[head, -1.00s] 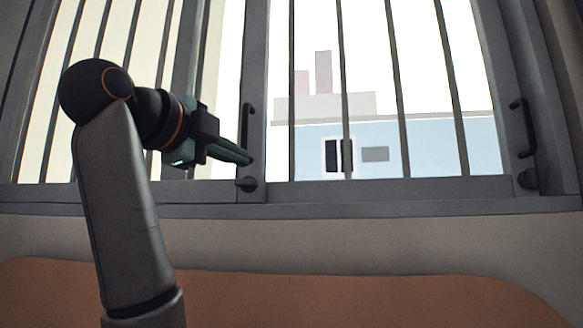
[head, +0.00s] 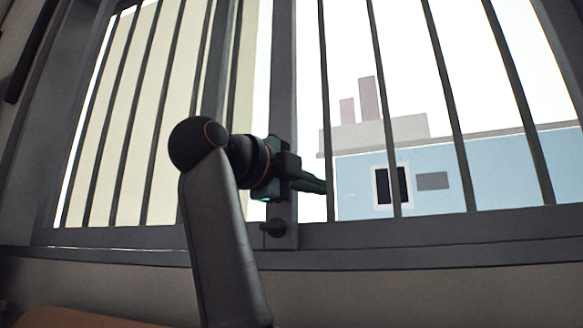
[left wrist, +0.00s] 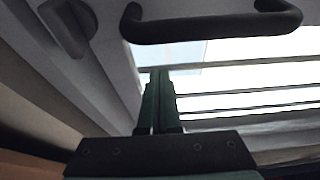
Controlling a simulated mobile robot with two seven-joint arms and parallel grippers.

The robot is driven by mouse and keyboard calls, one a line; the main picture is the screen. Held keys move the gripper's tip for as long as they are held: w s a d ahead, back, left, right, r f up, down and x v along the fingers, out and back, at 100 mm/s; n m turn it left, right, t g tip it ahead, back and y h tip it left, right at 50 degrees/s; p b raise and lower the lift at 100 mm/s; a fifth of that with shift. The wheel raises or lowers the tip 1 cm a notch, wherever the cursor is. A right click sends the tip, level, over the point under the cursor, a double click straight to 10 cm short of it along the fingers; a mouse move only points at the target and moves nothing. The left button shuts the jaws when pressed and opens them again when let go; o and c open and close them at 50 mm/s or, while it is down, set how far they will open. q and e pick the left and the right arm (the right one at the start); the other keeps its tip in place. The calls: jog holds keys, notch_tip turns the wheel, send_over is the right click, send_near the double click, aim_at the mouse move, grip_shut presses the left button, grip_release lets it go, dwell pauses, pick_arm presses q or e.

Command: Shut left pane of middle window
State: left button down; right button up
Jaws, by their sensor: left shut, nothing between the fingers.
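The window (head: 150,237) with a grey frame fills most of the head view. A grey upright stile (head: 284,60) stands near its middle, with a dark knob-like latch (head: 273,228) low on it. My left gripper (head: 325,187) is shut and empty, in front of the stile, with its fingertips just right of it in the picture. In the left wrist view the shut fingers (left wrist: 158,75) point at the frame, below a dark bar handle (left wrist: 215,27); they do not grip it. The latch also shows there (left wrist: 70,25). In the head view my gripper hides the handle. My right gripper is out of view.
Dark vertical bars (head: 447,90) stand across the window, with a blue building (head: 440,205) outside. A dark long handle-like piece (head: 30,50) is at the far left. An orange-brown surface (head: 75,318) shows at the lower left, below the sill.

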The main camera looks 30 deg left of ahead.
pick_arm(q)
jog(key=a, duration=0.3)
jog(key=shift+s+a, duration=0.2)
jog(key=shift+a, duration=0.2)
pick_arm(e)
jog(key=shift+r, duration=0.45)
pick_arm(q)
jog(key=shift+a, duration=0.1)
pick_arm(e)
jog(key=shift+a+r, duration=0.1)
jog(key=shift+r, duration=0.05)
